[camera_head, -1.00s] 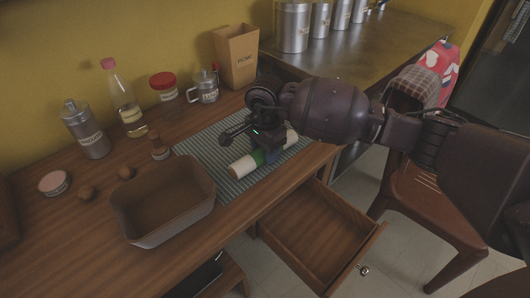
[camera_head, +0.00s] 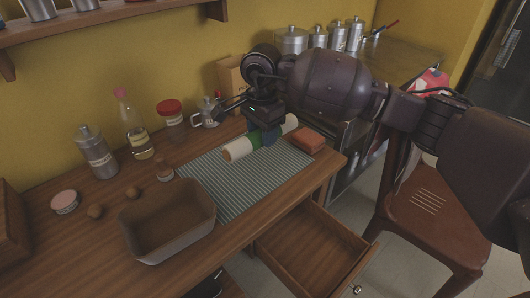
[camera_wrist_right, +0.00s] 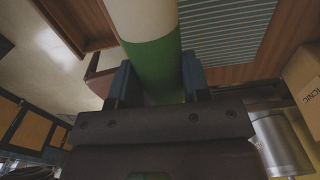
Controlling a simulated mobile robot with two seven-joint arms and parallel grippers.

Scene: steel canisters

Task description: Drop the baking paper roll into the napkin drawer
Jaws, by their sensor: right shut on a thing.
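The baking paper roll (camera_head: 238,149) is a white cylinder with a green band. My right gripper (camera_head: 266,134) is shut around its middle and holds it above the striped mat. In the right wrist view the roll (camera_wrist_right: 150,55) sits between the two fingers of the gripper (camera_wrist_right: 153,85). The napkin drawer (camera_head: 357,249) is pulled open under the table's right front edge, and the part of its inside that shows is bare. My left gripper is not in view.
A grey-brown bin (camera_head: 168,245) stands left of the mat. A brown chair (camera_head: 430,215) stands right of the drawer.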

